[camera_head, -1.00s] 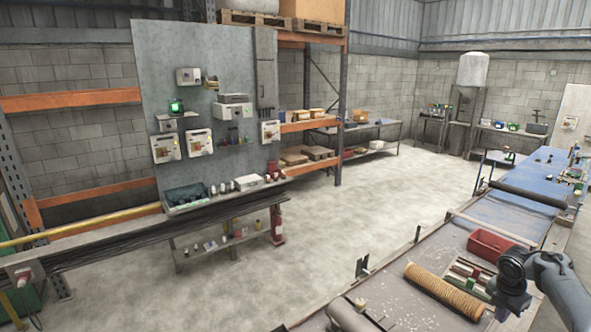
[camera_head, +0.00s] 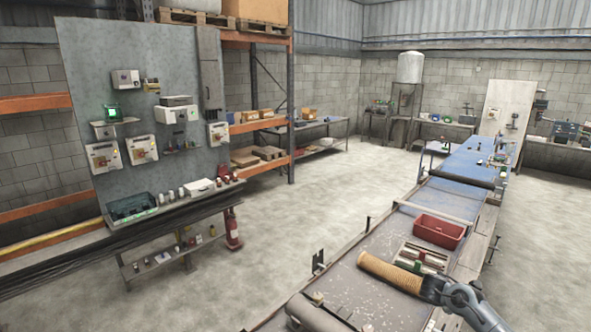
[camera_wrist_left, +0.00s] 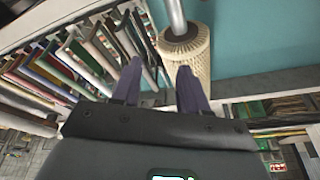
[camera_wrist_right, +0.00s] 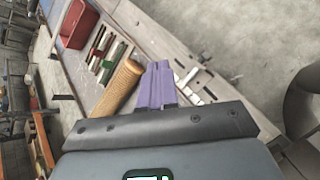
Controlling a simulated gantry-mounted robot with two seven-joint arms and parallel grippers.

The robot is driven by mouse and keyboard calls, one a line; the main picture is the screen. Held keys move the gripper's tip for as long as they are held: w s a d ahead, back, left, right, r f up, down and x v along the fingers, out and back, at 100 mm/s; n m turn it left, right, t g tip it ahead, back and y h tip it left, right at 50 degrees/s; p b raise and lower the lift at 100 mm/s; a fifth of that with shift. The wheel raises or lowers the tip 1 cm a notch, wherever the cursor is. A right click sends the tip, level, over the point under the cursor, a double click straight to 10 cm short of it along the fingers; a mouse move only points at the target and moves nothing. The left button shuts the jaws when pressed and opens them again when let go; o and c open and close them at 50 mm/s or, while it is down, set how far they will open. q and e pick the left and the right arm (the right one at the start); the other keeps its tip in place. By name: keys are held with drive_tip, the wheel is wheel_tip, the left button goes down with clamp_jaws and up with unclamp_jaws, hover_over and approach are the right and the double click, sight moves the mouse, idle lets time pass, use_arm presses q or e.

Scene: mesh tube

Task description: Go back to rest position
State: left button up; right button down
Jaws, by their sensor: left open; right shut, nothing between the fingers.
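The tan ribbed mesh tube (camera_head: 390,272) lies on the workbench in the head view, just left of one of my arms, which covers its right end. It also shows in the right wrist view (camera_wrist_right: 120,85), left of the fingers. My right gripper (camera_wrist_right: 158,66) is shut and empty, its purple fingers together; they look apart from the tube, but the depth is hard to judge. My left gripper (camera_wrist_left: 158,75) is open, with its purple fingers apart. A pale mesh cylinder on a metal rod (camera_wrist_left: 187,52) shows beyond the left fingertips. I cannot tell whether they touch.
A red bin (camera_head: 438,232) and a slotted rack (camera_head: 425,256) stand on the bench (camera_head: 385,252) behind the tube. A grey cylinder (camera_head: 318,314) lies at the near left. A tool panel (camera_head: 150,100) stands at left. The floor between is clear.

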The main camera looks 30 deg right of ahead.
drive_tip(key=s+a+f+t, duration=0.1)
drive_tip(key=s+a+f, duration=0.1)
drive_tip(key=a, duration=0.4)
drive_tip(key=s+a+f+t, duration=0.1)
drive_tip(key=s+a+f, duration=0.1)
drive_tip(key=a, duration=0.4)
drive_tip(key=s+a+f+m+t, duration=0.1)
drive_tip(key=s+a+f, duration=0.1)
drive_tip(key=a, duration=0.5)
drive_tip(key=shift+s+f+y, duration=0.15)
drive_tip(key=shift+f+y, duration=0.05)
drive_tip(key=shift+y, duration=0.2)
drive_tip(key=s+a+m+t+y, duration=0.1)
drive_tip(key=s+a+m+y, duration=0.25)
drive_tip(key=s+a, duration=1.2)
drive_tip(key=a+f+m+g+y, duration=0.1)
drive_tip(key=a+m+y, duration=0.2)
drive_tip(key=a, duration=0.6)
drive_tip(key=a+f+m+y, duration=0.2)
drive_tip(key=a+m+y, duration=0.1)
drive_tip(key=a, duration=0.6)
wheel_tip(320, 180, up, 11)
drive_tip(key=p, duration=1)
drive_tip(key=shift+s+d+f+p, duration=0.15)
drive_tip(key=shift+s+d+p, duration=0.1)
drive_tip(key=shift+d+p, duration=0.1)
